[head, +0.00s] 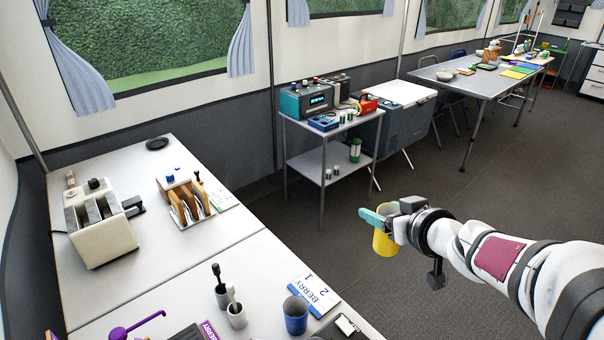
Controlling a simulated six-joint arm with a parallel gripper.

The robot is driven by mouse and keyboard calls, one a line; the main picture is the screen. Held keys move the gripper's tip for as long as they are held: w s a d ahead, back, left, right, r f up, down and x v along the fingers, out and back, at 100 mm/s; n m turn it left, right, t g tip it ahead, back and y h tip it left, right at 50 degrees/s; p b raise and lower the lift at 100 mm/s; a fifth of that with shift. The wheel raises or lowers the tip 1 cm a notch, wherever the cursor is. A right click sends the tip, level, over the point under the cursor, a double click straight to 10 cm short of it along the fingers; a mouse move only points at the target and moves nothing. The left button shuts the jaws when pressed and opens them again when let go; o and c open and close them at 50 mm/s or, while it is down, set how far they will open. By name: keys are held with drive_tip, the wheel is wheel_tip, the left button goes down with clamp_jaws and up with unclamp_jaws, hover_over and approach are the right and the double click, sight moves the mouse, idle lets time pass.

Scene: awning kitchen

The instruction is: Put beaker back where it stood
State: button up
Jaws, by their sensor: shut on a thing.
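A yellow beaker (383,244) hangs in the air at the middle right of the head view, over the dark floor. My gripper (377,217) is shut on it near its upper edge, and the beaker looks about upright. The gripper covers part of its rim and right side. The gripper and beaker are to the right of the near table (135,285), clear of its edge. A blue beaker (295,316) stands upright on this table near its right edge. Which of the two the task means cannot be told from this frame.
Beside the blue beaker lie a BERRY card (314,296) and a clipboard (346,325). Two small pots (236,316) with tools stand left of it. A toaster (100,225) and a wooden rack (188,206) stand farther back. A trolley (326,160) stands beyond; the middle tabletop is clear.

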drive_tip(key=a+f+n+g+y, duration=0.2)
drive_tip(key=a+f+n+g, duration=0.1)
drive_tip(key=a+f, duration=0.5)
drive_tip(key=a+f+n+g+y, duration=0.3)
drive_tip(key=a+f+n, duration=0.1)
drive_tip(key=a+f, duration=0.4)
drive_tip(key=a+f+n+g+y, duration=0.2)
drive_tip(key=a+f+n, duration=0.2)
drive_tip(key=a+f, duration=0.4)
drive_tip(key=shift+w+a+f+g+y, duration=0.1)
drive_tip(key=shift+w+a+g+y, duration=0.25)
drive_tip(key=shift+a, duration=0.2)
drive_tip(key=shift+f, duration=0.35)
drive_tip(key=shift+f, duration=0.15)
drive_tip(key=o, duration=1.6)
drive_tip(key=shift+c, duration=0.2)
